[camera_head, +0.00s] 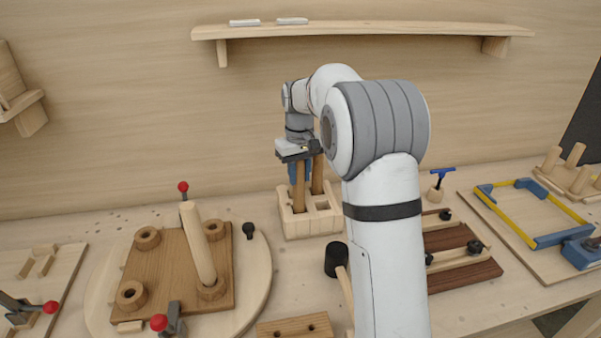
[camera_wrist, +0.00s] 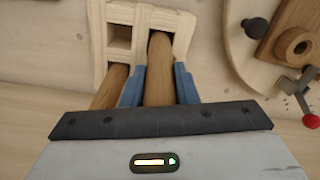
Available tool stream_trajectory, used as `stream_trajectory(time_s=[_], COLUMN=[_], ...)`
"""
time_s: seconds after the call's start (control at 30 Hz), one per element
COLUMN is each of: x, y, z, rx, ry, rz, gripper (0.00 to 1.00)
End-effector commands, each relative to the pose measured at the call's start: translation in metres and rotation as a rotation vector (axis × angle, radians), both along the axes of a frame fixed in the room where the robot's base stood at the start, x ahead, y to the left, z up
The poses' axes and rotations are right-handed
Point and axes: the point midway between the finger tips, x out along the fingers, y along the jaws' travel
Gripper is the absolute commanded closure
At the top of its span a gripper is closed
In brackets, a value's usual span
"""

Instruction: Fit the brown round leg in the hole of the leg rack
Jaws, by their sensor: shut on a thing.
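The leg rack (camera_head: 311,228) is a pale wooden block with square holes, standing at the back of the bench; it also shows in the wrist view (camera_wrist: 119,14). My gripper (camera_head: 299,172) points down above it, with blue fingers (camera_wrist: 160,85) shut on a brown round leg (camera_head: 299,195). The held leg (camera_wrist: 159,70) is about upright, its lower end at a front-left hole in the head view. How deep it sits in the hole I cannot tell. A second brown leg (camera_head: 317,175) stands in the rack close beside it.
A round pale board (camera_head: 255,285) with a brown plate and an upright pale leg (camera_head: 198,245) lies left of the rack. A black-headed mallet (camera_head: 337,260) lies in front. A shelf (camera_head: 370,29) is on the wall above. My arm hides part of the bench right of the rack.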

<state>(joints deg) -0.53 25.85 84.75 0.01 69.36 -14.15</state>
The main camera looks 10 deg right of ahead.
Motion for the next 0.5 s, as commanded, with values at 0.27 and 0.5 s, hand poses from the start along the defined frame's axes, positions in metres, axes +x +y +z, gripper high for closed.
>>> stream_trajectory(time_s=[0.27, 0.5], x=[0.0, -0.0001], y=[0.0004, 0.0006], z=[-0.0002, -0.0005], rx=[0.0, 0.0], ry=[0.0, 0.0], rz=[0.001, 0.001], gripper=[0.53, 0.48])
